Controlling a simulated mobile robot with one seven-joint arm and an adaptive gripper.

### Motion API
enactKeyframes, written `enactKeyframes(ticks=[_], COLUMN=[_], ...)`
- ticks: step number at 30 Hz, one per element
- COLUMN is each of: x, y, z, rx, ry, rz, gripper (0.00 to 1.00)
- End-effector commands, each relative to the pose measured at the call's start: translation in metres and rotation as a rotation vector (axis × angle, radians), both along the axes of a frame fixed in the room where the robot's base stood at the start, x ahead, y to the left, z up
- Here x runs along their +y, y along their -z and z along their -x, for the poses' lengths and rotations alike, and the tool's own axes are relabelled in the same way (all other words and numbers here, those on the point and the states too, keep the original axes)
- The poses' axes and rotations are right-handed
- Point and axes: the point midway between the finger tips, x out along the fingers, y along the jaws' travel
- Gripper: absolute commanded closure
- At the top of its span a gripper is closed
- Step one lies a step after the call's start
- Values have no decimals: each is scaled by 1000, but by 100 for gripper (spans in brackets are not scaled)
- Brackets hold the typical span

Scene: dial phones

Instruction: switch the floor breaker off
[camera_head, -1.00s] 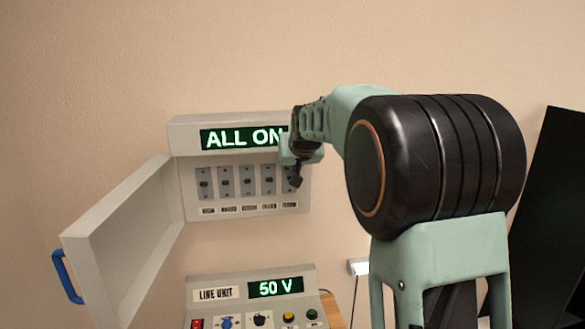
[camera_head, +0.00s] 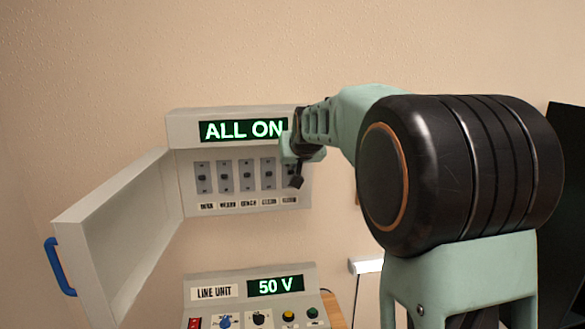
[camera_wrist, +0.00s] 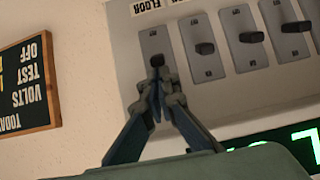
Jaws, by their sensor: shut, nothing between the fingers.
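The floor breaker (camera_wrist: 156,44) is the end switch in the row, beside the "FLOOR" label (camera_wrist: 148,5) in the upside-down wrist view. Its small black toggle (camera_wrist: 157,60) shows just beyond my fingertips. In the head view it is the rightmost breaker, largely hidden by my gripper (camera_head: 296,182). My gripper (camera_wrist: 160,84) is shut and empty, its tips at or very near the toggle; I cannot tell whether they touch. The panel's green display (camera_head: 243,130) reads "ALL ON".
The breaker box door (camera_head: 125,225) with its blue handle (camera_head: 59,267) stands open at the left. Other breakers (camera_head: 246,175) sit close beside the floor one. The line unit (camera_head: 212,278) below reads "50 V". A dark sign (camera_wrist: 27,85) hangs beside the box.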

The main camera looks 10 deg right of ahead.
Motion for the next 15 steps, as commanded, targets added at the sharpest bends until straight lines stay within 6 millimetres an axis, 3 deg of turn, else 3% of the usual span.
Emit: enactKeyframes(ticks=[15], x=[0], y=[8], z=[4], rx=[-84], ry=[0], rz=[0], gripper=[100])
